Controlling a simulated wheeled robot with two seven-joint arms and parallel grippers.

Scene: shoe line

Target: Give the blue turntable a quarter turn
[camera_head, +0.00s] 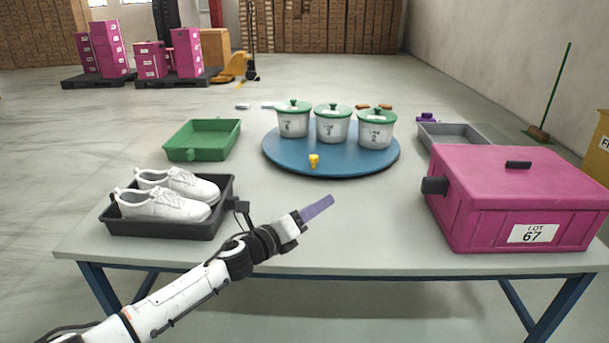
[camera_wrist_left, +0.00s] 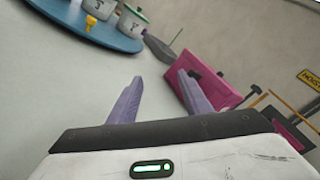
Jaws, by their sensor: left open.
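The blue turntable (camera_head: 360,165) lies flat at the back middle of the table. Three white pots with green lids stand on it: a left pot (camera_head: 293,122), a middle pot (camera_head: 332,127) and a right pot (camera_head: 376,132). A yellow knob (camera_head: 314,161) sticks up at its front edge. In the left wrist view the turntable (camera_wrist_left: 115,40) shows at the top left, with the yellow knob (camera_wrist_left: 90,22). My left gripper (camera_head: 330,201) is in front of the turntable, apart from it. Its purple fingers (camera_wrist_left: 155,92) are spread and empty. My right gripper is not in view.
A black tray (camera_head: 160,230) with white shoes stands at the front left, a green tray (camera_head: 203,141) behind it. A pink box (camera_head: 480,215) marked LOT 67 stands at the right, a grey tray (camera_head: 455,137) behind it. The table between my gripper and the turntable is clear.

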